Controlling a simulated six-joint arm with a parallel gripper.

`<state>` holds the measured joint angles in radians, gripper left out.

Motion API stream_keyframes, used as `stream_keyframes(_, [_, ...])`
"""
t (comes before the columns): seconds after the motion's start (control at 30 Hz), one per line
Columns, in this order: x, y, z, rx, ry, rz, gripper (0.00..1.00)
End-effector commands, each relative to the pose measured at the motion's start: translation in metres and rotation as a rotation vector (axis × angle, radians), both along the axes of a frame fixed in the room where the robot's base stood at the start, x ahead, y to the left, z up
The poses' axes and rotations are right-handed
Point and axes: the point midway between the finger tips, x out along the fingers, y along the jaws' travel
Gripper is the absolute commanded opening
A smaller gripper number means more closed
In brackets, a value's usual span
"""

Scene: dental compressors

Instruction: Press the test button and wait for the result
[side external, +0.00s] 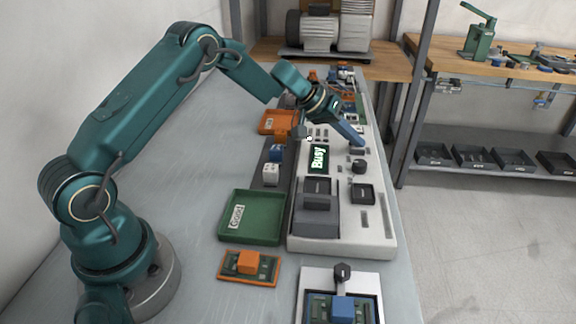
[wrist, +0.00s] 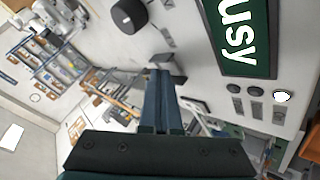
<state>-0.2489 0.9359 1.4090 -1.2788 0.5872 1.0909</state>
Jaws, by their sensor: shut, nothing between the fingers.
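The light grey test console (side external: 375,225) stands on the bench with a green display (side external: 319,159) reading "Busy". The display also shows, cut off, in the wrist view (wrist: 240,40). My gripper (side external: 358,142) is shut and empty, its fingers pointing down at a small dark grey block (wrist: 168,66) on the console. The fingertips overlap the block in view; I cannot tell if they touch it. A row of round buttons, two dark and one lit white (wrist: 282,96), lies below the display in the wrist view. No label shows which is the test button.
A black knob (side external: 359,167) is close to the fingertips. A green tray marked "Good" (side external: 235,238), an orange tray (side external: 270,130) and an orange-framed board (side external: 249,266) lie left of the console. A fixture holding a board with a blue block (side external: 343,308) is in front.

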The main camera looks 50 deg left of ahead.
Motion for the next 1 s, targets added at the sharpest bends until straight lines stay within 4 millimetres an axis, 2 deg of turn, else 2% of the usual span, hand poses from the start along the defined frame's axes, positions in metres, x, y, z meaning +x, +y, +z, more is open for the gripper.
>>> stream_keyframes(0.27, [0.0, 0.0, 0.0, 0.0, 0.002, -0.001, 0.0])
stream_keyframes(0.67, [0.0, 0.0, 0.017, 0.001, 0.0, -0.001, 0.0])
stream_keyframes(1.0, [0.0, 0.0, 0.019, 0.001, 0.0, -0.001, 0.0])
